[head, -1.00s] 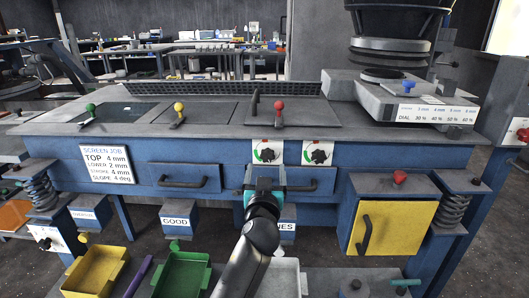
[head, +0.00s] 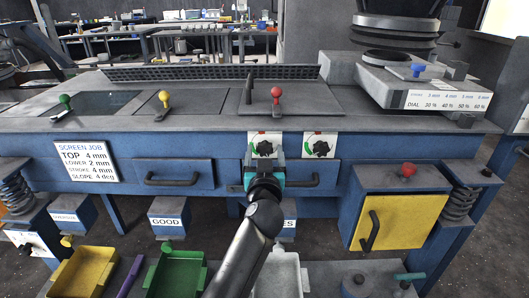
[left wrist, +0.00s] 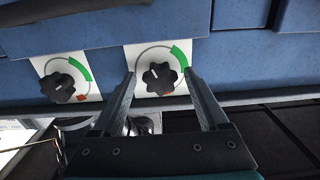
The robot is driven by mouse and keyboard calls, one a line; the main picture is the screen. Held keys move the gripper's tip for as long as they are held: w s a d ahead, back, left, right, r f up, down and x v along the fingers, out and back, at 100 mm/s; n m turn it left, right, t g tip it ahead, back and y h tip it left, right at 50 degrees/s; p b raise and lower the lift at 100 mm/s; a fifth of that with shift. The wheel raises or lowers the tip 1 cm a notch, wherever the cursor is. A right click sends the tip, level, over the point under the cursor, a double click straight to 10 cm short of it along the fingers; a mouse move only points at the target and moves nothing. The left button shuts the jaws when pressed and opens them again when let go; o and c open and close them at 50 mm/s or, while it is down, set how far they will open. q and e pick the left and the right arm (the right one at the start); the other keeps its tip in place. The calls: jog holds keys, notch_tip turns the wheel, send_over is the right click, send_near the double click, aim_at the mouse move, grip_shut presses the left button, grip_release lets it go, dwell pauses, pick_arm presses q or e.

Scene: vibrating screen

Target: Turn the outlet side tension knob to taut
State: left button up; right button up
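Two black knobs sit on white dial plates on the blue machine front: a left knob (head: 264,148) and a right knob (head: 320,148). Each dial has a green arc and a red mark. I cannot read which is the outlet side one. My left gripper (head: 264,162) is open just below and in front of the left knob. In the left wrist view, the picture is turned over. There the same knob (left wrist: 160,78) shows between the open fingertips, with no visible contact, and the other knob (left wrist: 62,87) is at the left. My right gripper is not in view.
Drawer handles (head: 178,181) stick out beside and behind my left gripper. A yellow door (head: 400,212) with a black handle and a red knob (head: 408,170) are to the right. Yellow (head: 83,272) and green (head: 178,272) trays are below. Colored levers stand on top.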

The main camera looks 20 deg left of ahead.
pick_arm(q)
grip_shut()
dwell(0.4)
jog(key=shift+m, duration=0.3)
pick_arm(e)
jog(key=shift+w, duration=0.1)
pick_arm(q)
jog(key=shift+r+m+p, duration=0.1)
jog(key=shift+m+p, duration=0.3)
jog(key=shift+m, duration=0.5)
jog(key=m+p, duration=0.1)
jog(key=m, duration=0.2)
jog(key=shift+a+m, duration=0.1)
jog(key=shift+m, duration=0.2)
jog(key=m+p, duration=0.1)
jog(key=m, duration=0.1)
jog(key=shift+m, duration=0.4)
jog(key=m+p, duration=0.1)
jog(key=m, duration=0.3)
jog(key=shift+r+m+p, duration=0.15)
jog(key=shift+m+p, duration=0.85)
jog(key=shift+m, duration=1.3)
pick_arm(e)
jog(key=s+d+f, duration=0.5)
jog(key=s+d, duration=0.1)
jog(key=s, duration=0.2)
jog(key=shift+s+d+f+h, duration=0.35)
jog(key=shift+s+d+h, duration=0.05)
